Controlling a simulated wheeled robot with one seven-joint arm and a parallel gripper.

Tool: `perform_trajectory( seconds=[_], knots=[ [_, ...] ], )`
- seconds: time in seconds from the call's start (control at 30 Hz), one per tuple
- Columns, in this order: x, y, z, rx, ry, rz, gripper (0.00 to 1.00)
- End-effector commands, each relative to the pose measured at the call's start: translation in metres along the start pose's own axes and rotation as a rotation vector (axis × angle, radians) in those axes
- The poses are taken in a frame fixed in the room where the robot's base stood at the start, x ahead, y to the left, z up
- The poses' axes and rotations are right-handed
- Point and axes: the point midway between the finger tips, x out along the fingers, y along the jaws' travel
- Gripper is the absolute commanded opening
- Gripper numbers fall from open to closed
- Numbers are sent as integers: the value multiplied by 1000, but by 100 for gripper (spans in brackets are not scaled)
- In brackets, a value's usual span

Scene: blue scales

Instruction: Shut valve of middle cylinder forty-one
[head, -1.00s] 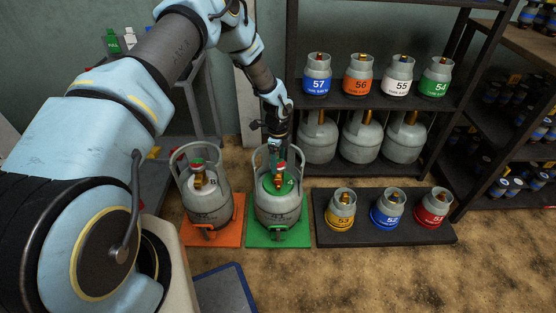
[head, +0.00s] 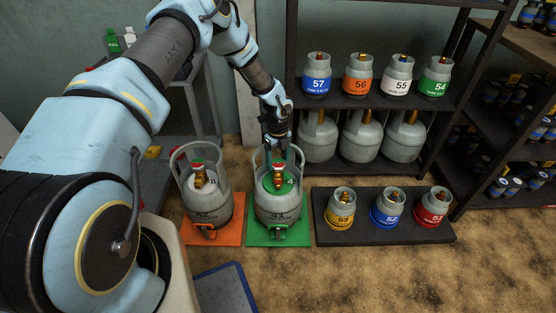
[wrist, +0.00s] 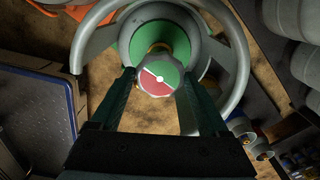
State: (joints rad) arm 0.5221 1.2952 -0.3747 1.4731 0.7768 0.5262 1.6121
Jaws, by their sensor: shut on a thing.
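The middle cylinder forty-one (head: 277,209) is a grey gas bottle with a green top and a collar ring, standing upright on a green scale (head: 295,236). Its round valve knob (wrist: 158,80) has a red part and a green part with a white mark, seen in the wrist view. My gripper (wrist: 158,84) comes down from above into the collar and is shut on the valve knob, one finger on each side. In the head view my gripper (head: 278,152) hides part of the collar and valve.
Small cylinders stand on a dark platform (head: 385,235) at right. A shelf (head: 350,103) with more bottles stands behind. The floor in front is clear.

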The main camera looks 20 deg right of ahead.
Motion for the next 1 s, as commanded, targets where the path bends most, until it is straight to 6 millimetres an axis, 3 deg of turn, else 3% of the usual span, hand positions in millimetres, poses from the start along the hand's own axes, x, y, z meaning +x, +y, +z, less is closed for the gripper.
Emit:
perform_trajectory(
  seconds=[0.37, 0.4, 0.57, 0.83, 1.0],
  knots=[
    [0, 0, 0, 2, -1, -1, 23],
    [0, 0, 0, 2, -1, -1, 82],
    [0, 0, 0, 2, -1, 0, 100],
    [-2, 0, 0, 2, -1, 0, 100],
    [-21, -1, 1, 2, -2, -1, 100]
  ],
)
